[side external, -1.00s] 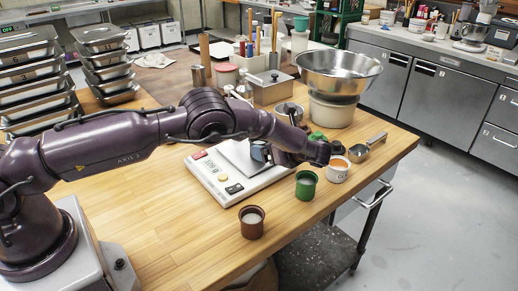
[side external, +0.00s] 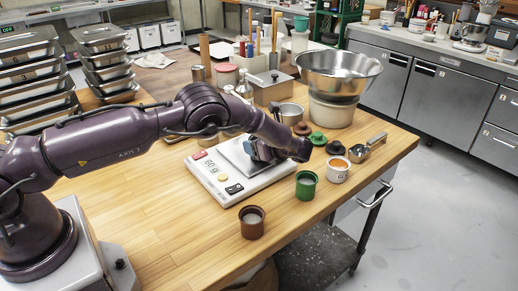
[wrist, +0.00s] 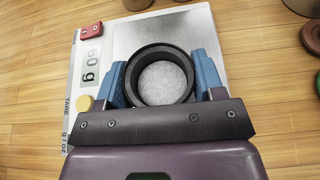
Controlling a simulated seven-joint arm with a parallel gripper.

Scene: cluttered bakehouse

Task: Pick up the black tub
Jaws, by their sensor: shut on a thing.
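The black tub (wrist: 160,51) is round and open-topped, with pale grey powder inside, and shows in the wrist view above the scale's steel plate. My gripper (wrist: 160,66) is shut on the black tub, one blue finger on each side of it. In the side view my gripper (side external: 260,151) is low over the scale plate and its wrist hides most of the tub. I cannot tell whether the tub rests on the plate or hangs just above it.
The white scale (side external: 222,186) reads 60 g. A green tub (side external: 306,189), a brown tub (side external: 252,228) and a white tub (side external: 338,172) stand near the front edge. Lids, a scoop (side external: 366,150) and a large steel bowl (side external: 339,72) are to the right. The left-front table is clear.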

